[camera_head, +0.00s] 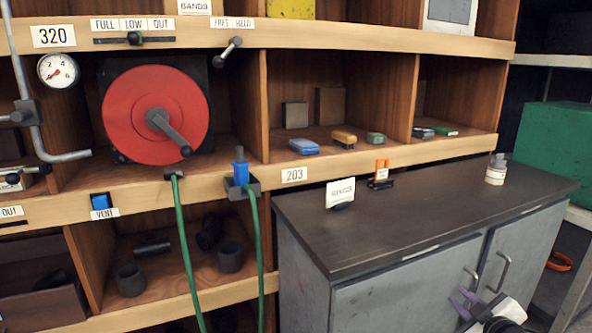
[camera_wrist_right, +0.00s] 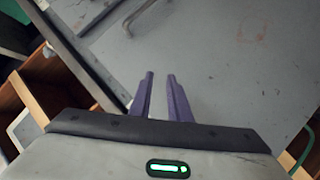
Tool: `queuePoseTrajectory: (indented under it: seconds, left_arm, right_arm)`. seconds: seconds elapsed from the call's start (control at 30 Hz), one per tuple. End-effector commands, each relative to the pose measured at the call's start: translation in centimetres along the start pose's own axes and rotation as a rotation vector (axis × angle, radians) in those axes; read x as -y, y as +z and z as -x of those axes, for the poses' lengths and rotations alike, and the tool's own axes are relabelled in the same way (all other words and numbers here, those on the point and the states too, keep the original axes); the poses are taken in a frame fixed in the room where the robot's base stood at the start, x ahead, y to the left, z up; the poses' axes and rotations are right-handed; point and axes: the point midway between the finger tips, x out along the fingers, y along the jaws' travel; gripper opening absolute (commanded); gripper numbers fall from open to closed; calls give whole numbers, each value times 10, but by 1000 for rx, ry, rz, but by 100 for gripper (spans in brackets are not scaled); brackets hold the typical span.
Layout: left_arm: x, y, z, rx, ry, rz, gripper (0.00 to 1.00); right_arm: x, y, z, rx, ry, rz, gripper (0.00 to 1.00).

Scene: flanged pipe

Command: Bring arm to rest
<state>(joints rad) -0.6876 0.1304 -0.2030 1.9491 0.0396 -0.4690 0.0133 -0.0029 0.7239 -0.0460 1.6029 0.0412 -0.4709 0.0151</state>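My right gripper (camera_head: 463,299) shows at the bottom right of the head view, in front of the grey cabinet (camera_head: 395,297) doors and near a door handle. Its two purple fingers stand apart with nothing between them. In the right wrist view the gripper (camera_wrist_right: 160,78) also has a clear gap between its fingers, with a grey cabinet surface behind. Whether the fingertips touch the cabinet cannot be told. My left gripper and arm are not in view.
A wooden shelf holds a red reel (camera_head: 130,112), a pressure gauge (camera_head: 58,71) and small boxes. Two green hoses (camera_head: 186,250) hang in front. The dark cabinet top (camera_head: 430,210) carries a white card, an orange item and a jar (camera_head: 496,170), with free room between them.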

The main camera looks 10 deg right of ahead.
Motion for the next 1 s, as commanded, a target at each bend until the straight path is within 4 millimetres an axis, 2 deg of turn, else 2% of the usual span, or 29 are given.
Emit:
queuePoseTrajectory:
  seconds: [0.03, 0.17, 0.2, 0.27, 0.3, 0.4, 0.5, 0.6, 0.73, 0.8, 1.0]
  left_arm:
    - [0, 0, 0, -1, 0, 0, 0]
    - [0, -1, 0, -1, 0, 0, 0]
    - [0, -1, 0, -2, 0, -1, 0]
    - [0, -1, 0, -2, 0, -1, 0]
    - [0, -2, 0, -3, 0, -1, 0]
    - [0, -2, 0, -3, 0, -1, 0]
    - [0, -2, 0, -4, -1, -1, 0]
    - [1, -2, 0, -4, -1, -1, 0]
    - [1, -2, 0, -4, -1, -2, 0]
    - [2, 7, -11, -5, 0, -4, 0]
    - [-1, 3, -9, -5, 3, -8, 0]
  right_arm:
    - [39, 12, 8, 13, -54, -22, 17]
    - [130, 37, 40, 47, -182, -85, 17]
    - [158, 44, 53, 58, -220, -108, 17]
    - [197, 53, 75, 77, -276, -147, 17]
    - [223, 58, 91, 91, -313, -176, 17]
    - [284, 67, 137, 129, -401, -257, 17]
    - [336, 70, 186, 172, -478, -348, 17]
    - [373, 67, 231, 213, -534, -435, 17]
    - [401, 61, 272, 255, -574, -523, 17]
    - [406, 67, 260, 242, -572, -508, 17]
    - [405, 65, 261, 239, -574, -504, 17]
